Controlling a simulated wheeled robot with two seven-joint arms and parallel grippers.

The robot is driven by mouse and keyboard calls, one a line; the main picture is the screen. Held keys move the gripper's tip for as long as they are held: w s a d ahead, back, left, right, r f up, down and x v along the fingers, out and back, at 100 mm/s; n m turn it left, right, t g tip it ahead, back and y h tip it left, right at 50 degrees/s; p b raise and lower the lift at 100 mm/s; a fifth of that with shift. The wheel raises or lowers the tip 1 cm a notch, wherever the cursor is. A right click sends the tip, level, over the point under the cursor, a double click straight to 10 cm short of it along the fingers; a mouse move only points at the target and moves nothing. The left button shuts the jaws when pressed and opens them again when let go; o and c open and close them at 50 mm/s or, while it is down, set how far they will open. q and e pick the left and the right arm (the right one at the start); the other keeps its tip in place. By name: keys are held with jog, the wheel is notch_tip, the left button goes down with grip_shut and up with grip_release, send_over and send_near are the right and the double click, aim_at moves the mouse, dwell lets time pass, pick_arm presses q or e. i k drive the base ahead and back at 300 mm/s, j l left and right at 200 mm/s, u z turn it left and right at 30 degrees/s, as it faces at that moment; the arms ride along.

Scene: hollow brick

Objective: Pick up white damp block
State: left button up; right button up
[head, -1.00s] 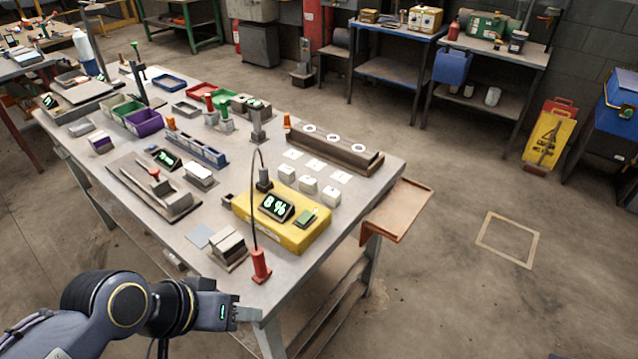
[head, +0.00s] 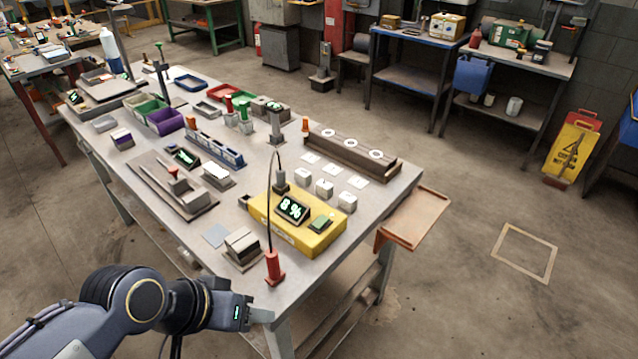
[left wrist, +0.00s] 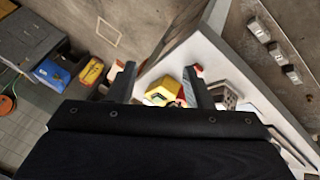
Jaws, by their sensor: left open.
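Three small whitish blocks stand in a row behind the yellow meter: a left one (head: 303,176), a middle one (head: 324,188) and a right one (head: 347,202). I cannot tell which is damp. The yellow meter (head: 322,240) reads 8 % and has a cable to a red-handled probe (head: 274,268) at the table's front edge. My left gripper (head: 262,316) is open and empty, off the table's near corner, well short of the blocks. Its two spread fingers (left wrist: 159,70) show in the left wrist view, with part of the yellow meter (left wrist: 163,90) beyond them. My right gripper is out of view.
Pale square cards (head: 334,170) lie behind the blocks, before a dark rack (head: 352,158) with white rings. A stacked grey block (head: 242,248) sits left of the meter. An orange shelf (head: 418,215) juts from the table's right side.

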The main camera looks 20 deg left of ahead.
aim_at(302, 177)
jog(key=u, duration=1.85)
jog(key=l+u, duration=0.5)
jog(key=l, duration=0.4)
jog(key=l+u, duration=0.5)
jog(key=l, duration=0.4)
